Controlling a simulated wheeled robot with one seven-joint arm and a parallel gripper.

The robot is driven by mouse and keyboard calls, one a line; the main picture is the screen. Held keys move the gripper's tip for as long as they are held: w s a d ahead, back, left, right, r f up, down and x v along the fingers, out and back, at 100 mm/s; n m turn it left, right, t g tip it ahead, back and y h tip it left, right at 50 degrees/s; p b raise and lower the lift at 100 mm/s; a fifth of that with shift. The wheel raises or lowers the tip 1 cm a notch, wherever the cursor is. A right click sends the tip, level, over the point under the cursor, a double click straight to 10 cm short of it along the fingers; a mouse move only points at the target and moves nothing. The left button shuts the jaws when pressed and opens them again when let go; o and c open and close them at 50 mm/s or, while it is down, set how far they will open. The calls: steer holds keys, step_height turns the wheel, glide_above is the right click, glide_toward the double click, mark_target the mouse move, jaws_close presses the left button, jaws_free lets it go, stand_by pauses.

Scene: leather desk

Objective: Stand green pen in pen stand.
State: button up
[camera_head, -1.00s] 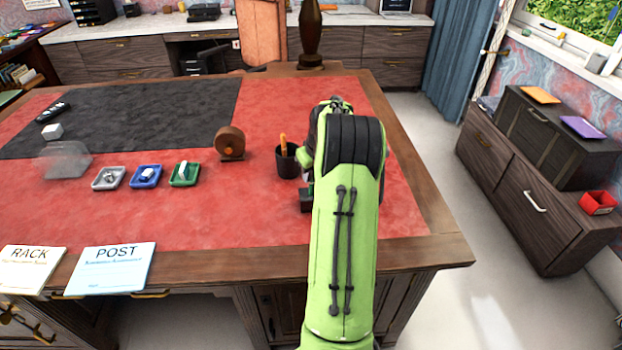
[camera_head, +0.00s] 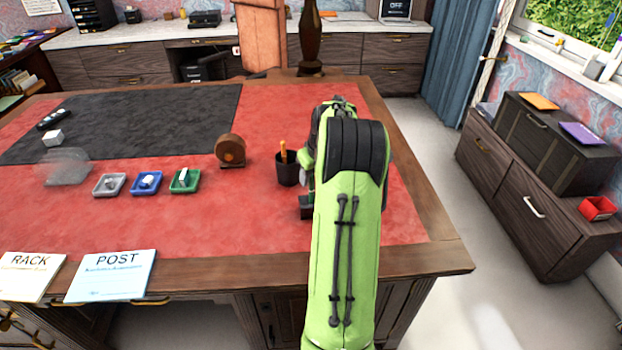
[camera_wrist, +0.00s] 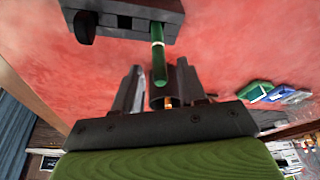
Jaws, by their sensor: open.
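The green pen (camera_wrist: 158,56) shows in the wrist view, with one end at a dark slotted block (camera_wrist: 135,17) and the other reaching toward my gripper. My gripper (camera_wrist: 158,72) is open, its two fingers on either side of the pen's near end in the picture; I cannot tell whether they touch it. The dark pen stand (camera_head: 287,174), a round cup, stands upright on the desk with an orange pen in it. It shows partly between the fingers in the wrist view. My arm hides most of the gripper and pen in the head view.
A brown round object (camera_head: 230,150) stands left of the cup. Grey (camera_head: 110,193), blue (camera_head: 146,191) and green (camera_head: 184,189) small trays sit further left. A dark statue (camera_head: 310,40) stands at the back edge. Red desk surface between is clear.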

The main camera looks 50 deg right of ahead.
steer(key=p+v, duration=0.2)
steer(key=v, duration=0.8)
steer(key=w+a+r+n, duration=0.1)
steer(key=a+r, duration=0.3)
steer(key=a, duration=0.6)
steer(key=w+a+r+n, duration=0.1)
steer(key=a+r, duration=0.2)
steer(key=a, duration=0.8)
steer(key=s+a+f+n+t+y, duration=0.1)
steer(key=s+a+f+n+t, duration=0.1)
steer(key=s+a, duration=1.5)
steer(key=r+p, duration=0.1)
steer(key=w+r+p, duration=0.1)
steer(key=r+p, duration=0.1)
steer(key=a+r+p, duration=0.1)
steer(key=r+p, duration=0.1)
steer(key=shift+w+r, duration=0.2)
